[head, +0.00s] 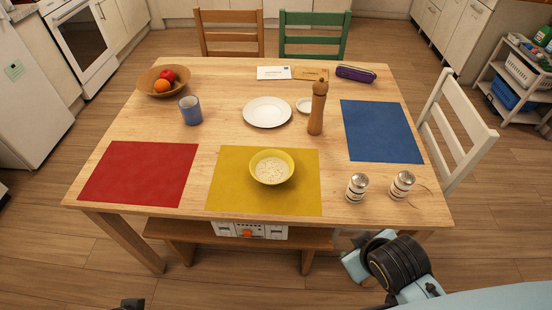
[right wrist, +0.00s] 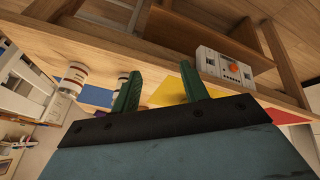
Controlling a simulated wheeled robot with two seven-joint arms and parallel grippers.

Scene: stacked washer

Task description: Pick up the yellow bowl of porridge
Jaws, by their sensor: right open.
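The yellow bowl (head: 272,179) of pale, speckled porridge stands upright on the yellow placemat (head: 232,197) at the table's near side. My right arm is low at the right of the head view, in front of the table's near edge and apart from the bowl. In the right wrist view, the two green fingers of my right gripper (right wrist: 160,90) are spread, with nothing between them. Part of the yellow placemat (right wrist: 168,93) shows beyond them; I cannot make out the bowl there. My left gripper is not recognizable in either view.
Salt and pepper shakers (head: 357,188) stand right of the yellow placemat. A wooden mill (head: 317,110), a white plate (head: 267,112) and a blue cup (head: 190,110) stand farther back. The red placemat (head: 140,172) and blue placemat (head: 381,132) are bare. A bench is under the near edge.

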